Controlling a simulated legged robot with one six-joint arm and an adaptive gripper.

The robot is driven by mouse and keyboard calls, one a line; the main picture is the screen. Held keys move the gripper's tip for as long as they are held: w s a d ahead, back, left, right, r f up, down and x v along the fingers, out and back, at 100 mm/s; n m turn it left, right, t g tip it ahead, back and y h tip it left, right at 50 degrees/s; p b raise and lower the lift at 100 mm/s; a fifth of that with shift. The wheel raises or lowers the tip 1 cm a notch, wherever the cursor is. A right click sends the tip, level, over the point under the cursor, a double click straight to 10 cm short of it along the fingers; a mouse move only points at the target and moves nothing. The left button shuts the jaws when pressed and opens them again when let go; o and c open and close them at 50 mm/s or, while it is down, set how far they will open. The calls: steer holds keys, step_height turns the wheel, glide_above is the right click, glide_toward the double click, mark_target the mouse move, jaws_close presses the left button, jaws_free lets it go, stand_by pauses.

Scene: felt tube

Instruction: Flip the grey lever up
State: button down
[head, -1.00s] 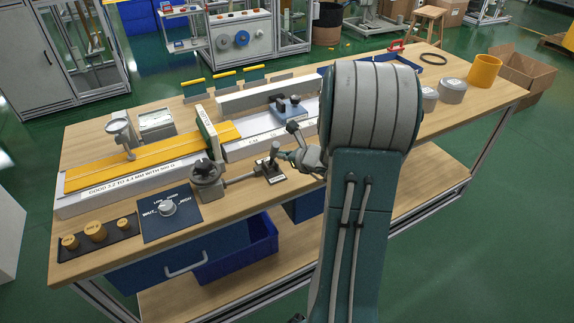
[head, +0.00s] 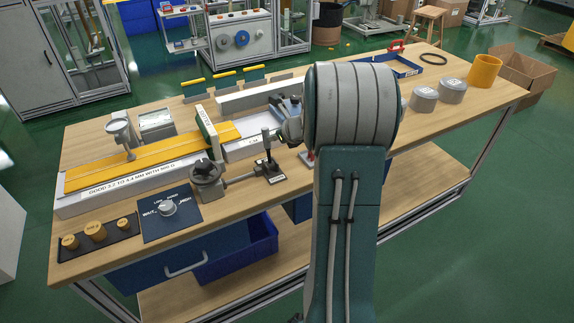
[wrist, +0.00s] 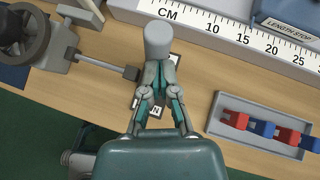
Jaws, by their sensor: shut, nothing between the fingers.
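The grey lever (head: 266,141) stands on a small black base with a white label (head: 270,171), near the front middle of the bench. Its handle points up in the head view. In the wrist view its rounded grey end (wrist: 158,38) is large and near the camera, just beyond my fingertips. My gripper (wrist: 159,72) is shut and empty over the label, which it partly covers. In the head view my gripper (head: 284,131) is just right of the lever, partly hidden by my arm. I cannot tell whether it touches the lever.
A round grey fixture (head: 207,175) with a rod is left of the lever. A white ruler rail (wrist: 235,38) and a blue length stop (wrist: 290,18) lie behind. A grey tray (wrist: 262,128) with red and blue blocks is at right. Bare wood lies between.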

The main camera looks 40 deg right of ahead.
steer(key=shift+g, duration=0.6)
steer(key=shift+w+d+f, duration=0.1)
steer(key=shift+w+d, duration=0.1)
steer(key=shift+w, duration=0.6)
steer(key=shift+w+d+f, duration=0.1)
steer(key=shift+w+d, duration=0.05)
steer(key=shift+w, duration=0.6)
steer(key=shift+w+d+f, duration=0.1)
steer(key=shift+w+d, duration=0.1)
steer(key=shift+w, duration=0.6)
steer(key=shift+r, duration=0.1)
steer(key=shift+s+d+r, duration=0.1)
steer(key=shift+s+r, duration=0.1)
glide_toward(268, 129)
steer(key=w+d+r, duration=0.1)
steer(key=w, duration=0.1)
steer(key=w+d+r, duration=0.1)
steer(key=d, duration=0.1)
steer(key=shift+w+d+r, duration=0.15)
steer(key=shift+w+d, duration=0.05)
steer(key=shift+w, duration=0.2)
steer(key=shift+a, duration=0.1)
